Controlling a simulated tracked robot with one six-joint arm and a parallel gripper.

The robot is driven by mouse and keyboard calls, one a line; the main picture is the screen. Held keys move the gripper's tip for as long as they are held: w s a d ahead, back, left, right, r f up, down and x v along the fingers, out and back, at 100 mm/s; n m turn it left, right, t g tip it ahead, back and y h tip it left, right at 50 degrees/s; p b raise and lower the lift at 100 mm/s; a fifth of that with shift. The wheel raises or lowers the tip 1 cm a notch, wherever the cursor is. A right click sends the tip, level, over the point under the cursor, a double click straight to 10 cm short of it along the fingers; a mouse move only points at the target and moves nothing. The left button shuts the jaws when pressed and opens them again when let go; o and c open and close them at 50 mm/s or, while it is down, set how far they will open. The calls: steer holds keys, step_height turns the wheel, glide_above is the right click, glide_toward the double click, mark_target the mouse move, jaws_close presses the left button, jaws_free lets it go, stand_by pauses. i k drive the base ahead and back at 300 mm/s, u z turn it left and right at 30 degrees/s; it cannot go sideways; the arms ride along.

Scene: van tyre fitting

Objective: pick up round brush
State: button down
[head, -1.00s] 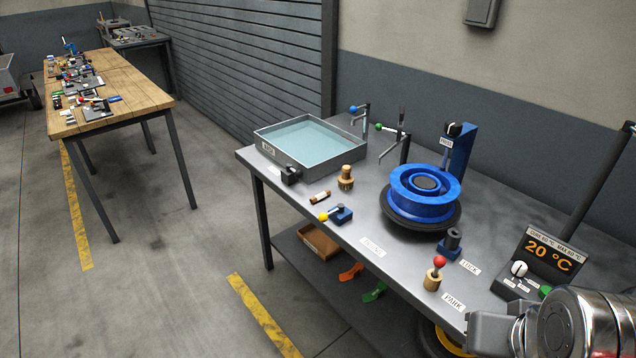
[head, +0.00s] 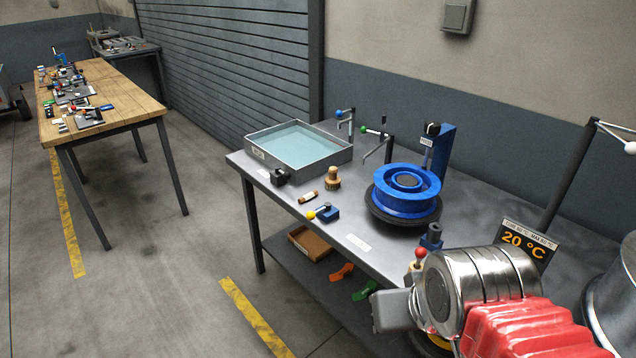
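A squat tan-brown piece with a knob on top (head: 332,178) stands upright on the grey metal bench, right of the water tray's front corner. It looks like the round brush, but it is too small to be sure. My arm, with chrome and red parts, fills the lower right of the view, well apart from both pieces. My gripper's fingers do not show. Nothing covers the tan-brown piece.
The tray of water (head: 255,152) stands at the bench's left end. A blue wheel rim on a black tyre (head: 405,185) stands to the right, with clamp posts (head: 387,150) behind. A yellow-knobbed blue block (head: 328,214) sits at the front edge. A display reads 20 °C (head: 524,246).

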mark_target(333, 182)
steer(key=u, duration=0.65)
steer(key=i, duration=1)
steer(key=u, duration=0.6)
steer(key=i, duration=1.4)
steer(key=z, duration=0.65)
steer(key=i, duration=0.5)
steer(key=z, duration=0.25)
